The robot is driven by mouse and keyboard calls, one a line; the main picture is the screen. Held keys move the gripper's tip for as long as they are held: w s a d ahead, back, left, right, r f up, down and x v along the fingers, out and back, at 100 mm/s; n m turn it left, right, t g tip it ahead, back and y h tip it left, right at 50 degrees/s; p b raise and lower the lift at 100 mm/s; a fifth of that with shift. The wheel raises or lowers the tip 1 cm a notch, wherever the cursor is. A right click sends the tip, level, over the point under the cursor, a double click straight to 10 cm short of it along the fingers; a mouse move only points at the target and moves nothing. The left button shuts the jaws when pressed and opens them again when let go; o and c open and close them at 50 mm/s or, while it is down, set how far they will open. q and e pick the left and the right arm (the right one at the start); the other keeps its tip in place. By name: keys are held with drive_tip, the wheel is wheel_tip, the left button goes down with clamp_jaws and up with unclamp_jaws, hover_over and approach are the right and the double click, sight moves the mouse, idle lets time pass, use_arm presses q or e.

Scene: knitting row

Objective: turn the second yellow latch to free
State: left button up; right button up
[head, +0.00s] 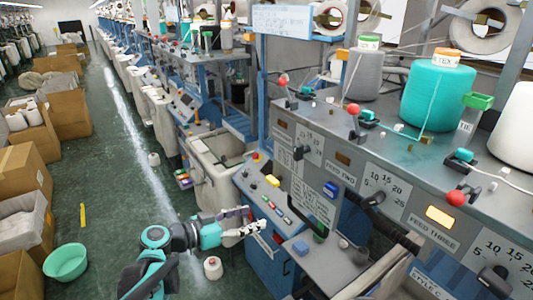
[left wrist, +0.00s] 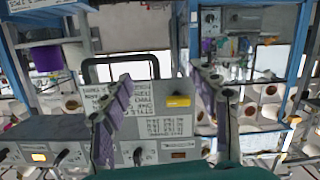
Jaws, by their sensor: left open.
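My left gripper (head: 257,222) comes in low from the left in the head view, in front of the blue control cabinet (head: 262,255). In the left wrist view its two fingers stand wide apart with nothing between them, so the left gripper (left wrist: 160,78) is open and empty. A yellow latch-like piece (left wrist: 178,101) shows on a pale lettered panel (left wrist: 155,125) beyond the fingers, apart from them. I cannot tell which yellow piece is the second latch. My right gripper is not in view.
A long grey machine panel (head: 345,165) with dials and levers fills the right. Yarn cones, one teal (head: 438,95), stand on it. A small white cone (head: 213,268) is on the floor near my arm. Cardboard boxes (head: 25,165) line the left; the green aisle (head: 125,120) is mostly clear.

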use_arm(q)
drive_tip(key=m+t+h+p, duration=0.1)
drive_tip(key=m+h+p, duration=0.1)
drive_tip(key=p, duration=0.1)
approach(269, 181)
drive_tip(key=d, duration=0.2)
drive_tip(key=x, duration=0.6)
drive_tip(key=shift+w+f, duration=0.1)
drive_tip(key=shift+w, duration=0.5)
drive_tip(key=shift+w+d, duration=0.35)
drive_tip(key=shift+w, duration=0.05)
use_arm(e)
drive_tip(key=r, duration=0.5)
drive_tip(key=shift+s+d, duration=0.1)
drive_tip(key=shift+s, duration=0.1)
use_arm(q)
drive_tip(key=c, duration=1.2)
